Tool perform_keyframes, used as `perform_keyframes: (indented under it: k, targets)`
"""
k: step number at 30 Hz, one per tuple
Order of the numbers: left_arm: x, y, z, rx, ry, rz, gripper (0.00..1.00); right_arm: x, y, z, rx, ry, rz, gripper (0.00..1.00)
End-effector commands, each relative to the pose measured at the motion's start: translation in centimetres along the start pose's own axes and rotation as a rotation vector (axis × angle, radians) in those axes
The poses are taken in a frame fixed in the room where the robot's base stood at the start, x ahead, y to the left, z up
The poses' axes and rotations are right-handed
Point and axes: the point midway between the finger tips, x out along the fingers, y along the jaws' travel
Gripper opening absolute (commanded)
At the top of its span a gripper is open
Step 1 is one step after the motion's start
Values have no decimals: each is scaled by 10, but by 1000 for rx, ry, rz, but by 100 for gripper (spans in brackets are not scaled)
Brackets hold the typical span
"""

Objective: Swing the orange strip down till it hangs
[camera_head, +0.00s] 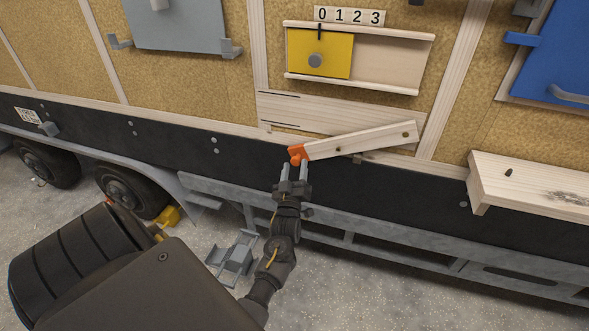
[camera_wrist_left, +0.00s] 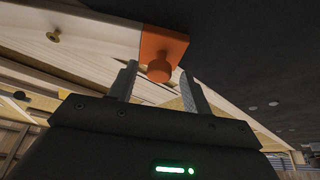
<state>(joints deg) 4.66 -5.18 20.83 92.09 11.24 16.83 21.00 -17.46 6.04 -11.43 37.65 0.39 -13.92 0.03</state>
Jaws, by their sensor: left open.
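The strip (camera_head: 365,141) is a pale wooden bar with an orange left end (camera_head: 297,153) that bears a round orange knob. In the head view it lies tilted, its right end higher, with a bolt near that end and a dark spot near its middle. My left gripper (camera_head: 293,170) is just below the orange end, fingers pointing up at it. In the left wrist view the orange knob (camera_wrist_left: 159,68) shows between and just beyond the two open fingertips (camera_wrist_left: 157,82). I cannot tell whether a finger touches it. My right gripper is not in view.
A wooden board (camera_head: 300,113) is fixed behind the strip. Above is a frame with a yellow sliding panel (camera_head: 310,55) and a number row (camera_head: 349,16). A wooden shelf (camera_head: 530,190) juts out at the right. The black wall band below the strip is mostly clear.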

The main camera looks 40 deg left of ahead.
Motion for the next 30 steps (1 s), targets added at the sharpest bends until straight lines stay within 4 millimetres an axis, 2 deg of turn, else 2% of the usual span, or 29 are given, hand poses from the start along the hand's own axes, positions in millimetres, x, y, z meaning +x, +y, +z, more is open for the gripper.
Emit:
perform_keyframes:
  k: [5, 12, 15, 21, 30]
  targets:
    - [-27, 0, -1, 0, -4, -2, 49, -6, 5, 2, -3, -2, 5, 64]
    - [-75, 0, 0, -1, -5, -2, 49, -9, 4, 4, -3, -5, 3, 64]
    - [-90, 0, 1, -1, -4, -1, 49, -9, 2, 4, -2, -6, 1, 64]
    - [-105, 0, 0, -1, -3, -1, 49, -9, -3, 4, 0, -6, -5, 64]
    - [-107, 0, 1, -2, -4, -1, 49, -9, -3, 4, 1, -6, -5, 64]
